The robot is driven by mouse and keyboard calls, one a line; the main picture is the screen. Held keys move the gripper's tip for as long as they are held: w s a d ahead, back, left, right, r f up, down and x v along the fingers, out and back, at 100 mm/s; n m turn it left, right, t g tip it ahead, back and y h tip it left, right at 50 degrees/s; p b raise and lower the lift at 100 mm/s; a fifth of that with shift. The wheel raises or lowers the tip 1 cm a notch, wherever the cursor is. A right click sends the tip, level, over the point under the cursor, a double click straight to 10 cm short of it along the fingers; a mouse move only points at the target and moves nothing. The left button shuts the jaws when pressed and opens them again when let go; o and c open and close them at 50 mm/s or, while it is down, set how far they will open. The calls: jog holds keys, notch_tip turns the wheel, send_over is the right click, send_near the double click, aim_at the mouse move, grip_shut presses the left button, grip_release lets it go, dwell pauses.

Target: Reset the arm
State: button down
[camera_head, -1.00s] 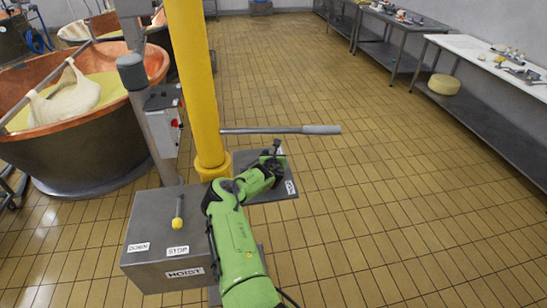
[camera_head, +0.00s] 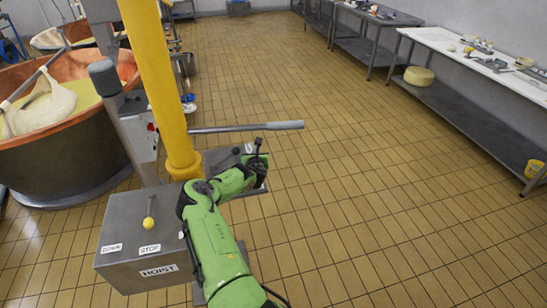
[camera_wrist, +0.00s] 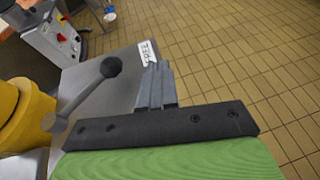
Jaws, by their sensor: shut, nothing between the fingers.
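My gripper (camera_head: 259,146) is at the end of my green arm, over the right end of a small grey control box. In the wrist view its grey fingers (camera_wrist: 157,86) are shut together with nothing between them. Beside them, apart to the left, a lever with a dark ball knob (camera_wrist: 111,67) rises from the grey box top (camera_wrist: 88,80). A white label (camera_wrist: 148,53) lies on that top, just beyond the fingertips. My arm hides part of this box in the head view.
The grey HOIST box (camera_head: 150,250) with a yellow-knobbed lever (camera_head: 149,222) stands left of my arm. A copper vat (camera_head: 60,150) stands left. Open tiled floor (camera_head: 400,200) lies right, before the benches.

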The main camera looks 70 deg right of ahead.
jog(key=shift+s+a+r, duration=0.1)
jog(key=shift+a+r, duration=0.05)
jog(key=shift+a, duration=0.15)
jog(key=s, duration=0.1)
jog(key=s+a+r, duration=0.1)
jog(key=s, duration=0.1)
jog(key=s+r+p, duration=0.1)
jog(key=s, duration=0.1)
jog(key=shift+a, duration=0.35)
jog(key=shift+s, duration=0.1)
